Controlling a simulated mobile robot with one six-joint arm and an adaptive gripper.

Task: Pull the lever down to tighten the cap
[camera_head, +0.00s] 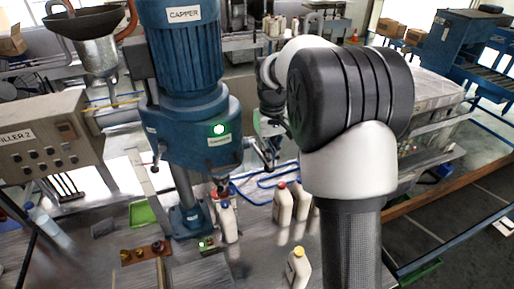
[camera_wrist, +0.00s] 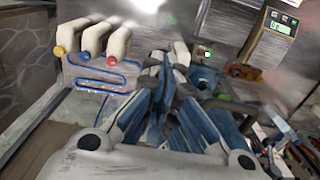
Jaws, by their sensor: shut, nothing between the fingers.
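The blue capper (camera_head: 185,55) stands left of my arm in the head view, with its head above a white bottle (camera_head: 229,222). In the wrist view, my gripper (camera_wrist: 165,105) is shut with nothing held.
White bottles stand right of the capper, one with a red cap (camera_head: 283,204); a yellow-capped bottle (camera_head: 298,268) stands nearer. The filler panel (camera_head: 45,135) and a metal funnel (camera_head: 97,55) are at left. A green tray (camera_head: 142,213) lies on the bench.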

